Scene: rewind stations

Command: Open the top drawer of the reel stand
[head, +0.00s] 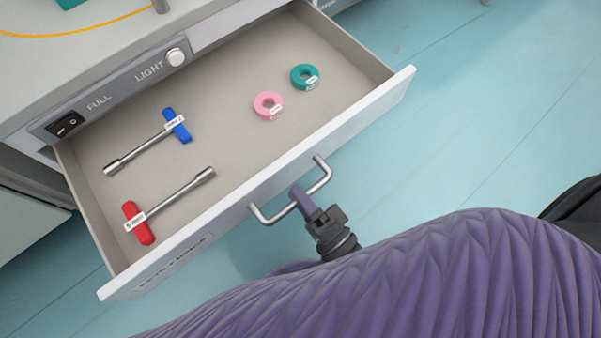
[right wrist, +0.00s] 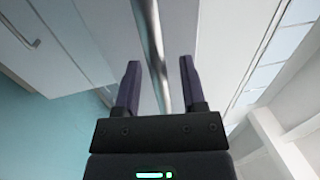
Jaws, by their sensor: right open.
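The top drawer (head: 385,92) of the reel stand (head: 60,50) is pulled well out in the head view, its inside in plain sight. Its silver bar handle (head: 325,178) is on the white front. My right gripper (head: 298,195) is at the handle. In the right wrist view the gripper (right wrist: 158,75) is open, with the handle bar (right wrist: 147,35) passing between its two fingers, and a gap shows on either side of the bar. My left gripper is not in view.
In the drawer lie a blue-handled tool (head: 176,125), a red-handled tool (head: 138,223), a pink ring (head: 268,105) and a teal ring (head: 305,77). A panel above has a black rocker switch (head: 65,124) and a round knob (head: 176,57). Blue floor (head: 500,80) at the right is clear.

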